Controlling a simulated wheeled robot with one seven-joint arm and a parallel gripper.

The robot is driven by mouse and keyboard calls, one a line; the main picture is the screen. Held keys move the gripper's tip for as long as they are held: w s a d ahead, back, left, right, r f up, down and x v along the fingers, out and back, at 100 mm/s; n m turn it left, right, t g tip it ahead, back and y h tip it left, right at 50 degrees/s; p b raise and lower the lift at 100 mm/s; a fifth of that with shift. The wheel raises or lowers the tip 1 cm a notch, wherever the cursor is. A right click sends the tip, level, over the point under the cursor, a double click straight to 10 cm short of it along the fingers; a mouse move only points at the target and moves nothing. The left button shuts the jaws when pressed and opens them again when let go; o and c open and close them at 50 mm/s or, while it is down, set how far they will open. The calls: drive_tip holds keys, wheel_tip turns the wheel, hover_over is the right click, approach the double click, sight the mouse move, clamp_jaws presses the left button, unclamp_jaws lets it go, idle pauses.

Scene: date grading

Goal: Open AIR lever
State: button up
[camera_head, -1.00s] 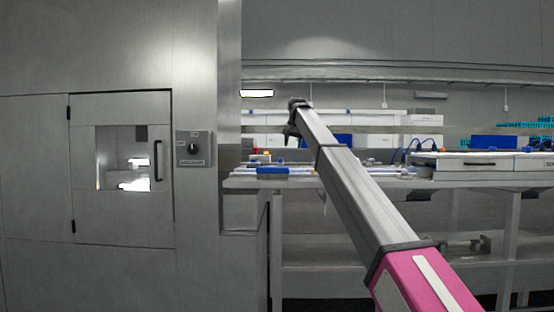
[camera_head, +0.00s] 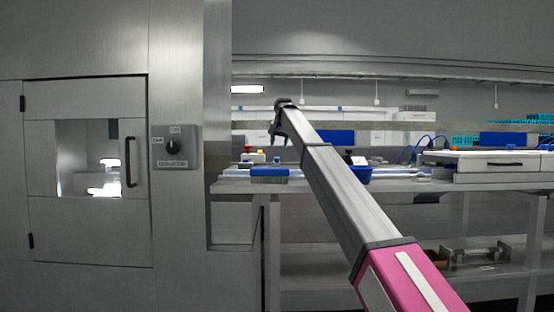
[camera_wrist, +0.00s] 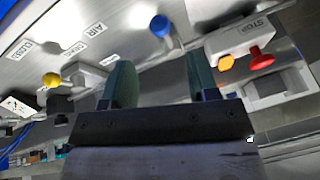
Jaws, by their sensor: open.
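In the wrist view, a blue round knob (camera_wrist: 160,26) stands on a pale panel beyond my fingers, beside an AIR label (camera_wrist: 96,29). A yellow knob (camera_wrist: 51,80) is at the left of the same panel. I cannot tell for sure which knob belongs to the AIR lever, or its set position. My gripper (camera_wrist: 161,84) is open, with nothing between its fingers, and is apart from both knobs. In the head view my gripper (camera_head: 278,136) hangs over the left end of the bench; the knobs there are too small to tell.
A red button (camera_wrist: 261,58) and an orange lamp (camera_wrist: 226,62) sit on a STOP box right of my fingers. In the head view, a steel cabinet with a rotary switch (camera_head: 172,146) stands left of the bench (camera_head: 400,185). A blue bin (camera_head: 358,174) is on the bench.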

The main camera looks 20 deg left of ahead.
drive_tip(key=x, duration=0.8)
clamp_jaws()
